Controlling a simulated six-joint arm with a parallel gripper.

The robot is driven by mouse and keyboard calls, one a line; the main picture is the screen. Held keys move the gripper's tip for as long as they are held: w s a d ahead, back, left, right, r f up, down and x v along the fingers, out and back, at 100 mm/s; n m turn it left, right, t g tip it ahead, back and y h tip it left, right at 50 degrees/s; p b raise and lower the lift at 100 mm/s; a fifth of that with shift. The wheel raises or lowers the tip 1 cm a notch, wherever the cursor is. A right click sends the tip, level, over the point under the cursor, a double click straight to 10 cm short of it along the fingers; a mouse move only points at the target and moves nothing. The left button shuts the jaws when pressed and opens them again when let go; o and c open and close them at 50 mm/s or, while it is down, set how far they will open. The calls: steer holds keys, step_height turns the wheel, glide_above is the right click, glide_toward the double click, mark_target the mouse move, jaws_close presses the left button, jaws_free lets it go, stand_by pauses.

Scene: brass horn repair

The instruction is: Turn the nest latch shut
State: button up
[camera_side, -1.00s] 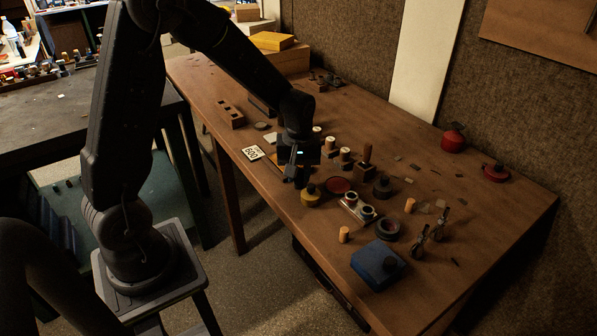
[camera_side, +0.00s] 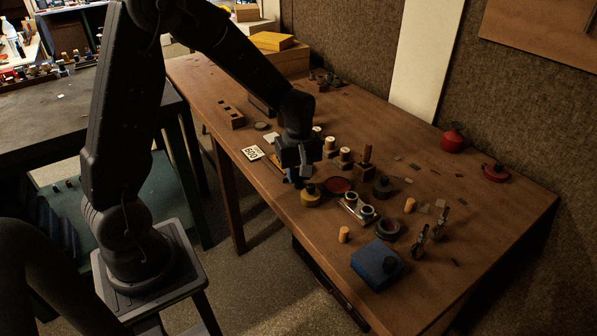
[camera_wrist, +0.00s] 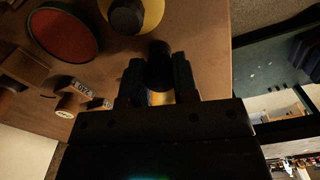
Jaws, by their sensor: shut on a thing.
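My gripper (camera_side: 300,176) is low over the table near its left edge in the side view. In the wrist view, the two fingers of my gripper (camera_wrist: 158,82) are closed on a dark, rounded knob (camera_wrist: 159,60) standing between them. I take this knob as the handle of the nest latch. A small yellow and metallic patch shows just below the knob, between the fingers. The rest of the latch and the nest are hidden by my gripper, so I cannot tell the latch's angle.
A yellow pot with a black top (camera_side: 311,198) stands close to my gripper, with a red round pad (camera_side: 338,185) beside it. Wooden blocks with pale-topped pegs (camera_side: 345,154) stand behind. A blue block (camera_side: 378,264) lies further right. The table edge is close by.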

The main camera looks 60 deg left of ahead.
mark_target(298, 170)
steer(key=shift+r, duration=0.1)
steer(key=o, duration=0.6)
steer(key=shift+o, duration=0.2)
step_height(298, 170, up, 14)
steer(key=s+d+r+m+t, duration=0.1)
steer(key=s+d+m+t, duration=0.1)
steer(key=s+d+m, duration=0.2)
steer(key=s+d+r+m+t, duration=0.2)
steer(key=s+d+m+t, duration=0.1)
steer(key=s+m, duration=0.8)
steer(key=shift+s+d+r+t, duration=0.3)
steer(key=shift+s+d, duration=0.5)
steer(key=shift+s, duration=0.3)
